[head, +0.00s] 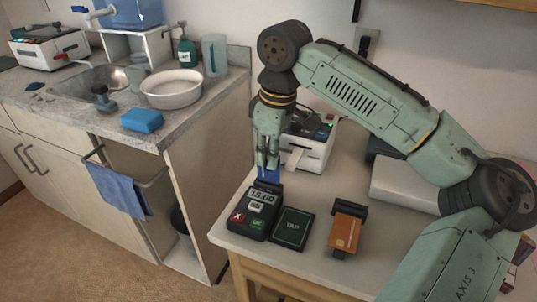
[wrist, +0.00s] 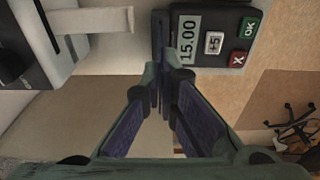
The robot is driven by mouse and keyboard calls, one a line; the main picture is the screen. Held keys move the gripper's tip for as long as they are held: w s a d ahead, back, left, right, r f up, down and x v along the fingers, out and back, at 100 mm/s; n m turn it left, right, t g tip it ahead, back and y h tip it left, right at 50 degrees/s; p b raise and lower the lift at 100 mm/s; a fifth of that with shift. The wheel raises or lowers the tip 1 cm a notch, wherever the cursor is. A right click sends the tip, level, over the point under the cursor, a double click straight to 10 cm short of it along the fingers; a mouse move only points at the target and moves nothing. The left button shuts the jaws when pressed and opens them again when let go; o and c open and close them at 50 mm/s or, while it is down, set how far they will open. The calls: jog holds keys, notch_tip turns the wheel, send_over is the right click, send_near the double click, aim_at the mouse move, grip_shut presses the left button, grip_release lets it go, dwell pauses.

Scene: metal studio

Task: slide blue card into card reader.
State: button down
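The card reader (head: 254,212) is a dark terminal with a screen reading 15.00 and red and green keys. It lies near the left edge of the small table, and its keypad side also shows in the wrist view (wrist: 214,35). My gripper (head: 266,160) points down at the reader's far end, its fingers close together. The blue card (head: 272,174) is pinched between the fingertips, right at that end of the reader. In the wrist view the fingertips (wrist: 164,84) meet on the card, seen nearly edge-on beside the reader. I cannot tell whether the card is in the slot.
A black TAP pad (head: 292,229) lies right of the reader. An orange card (head: 346,232) stands in a dark holder farther right. A white printer with a paper strip (head: 306,150) stands close behind my gripper. A counter with a sink (head: 95,82) is at the left.

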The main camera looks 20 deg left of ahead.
jog(key=shift+f+b, duration=0.5)
jog(key=shift+f, duration=1.2)
dwell(0.5)
jog(key=c, duration=1.7)
grip_release()
jog(key=shift+r, duration=0.1)
jog(key=r, duration=0.4)
jog(key=d+r, duration=0.1)
jog(key=r, duration=0.6)
jog(key=shift+d+r, duration=0.25)
jog(key=shift+r, duration=0.15)
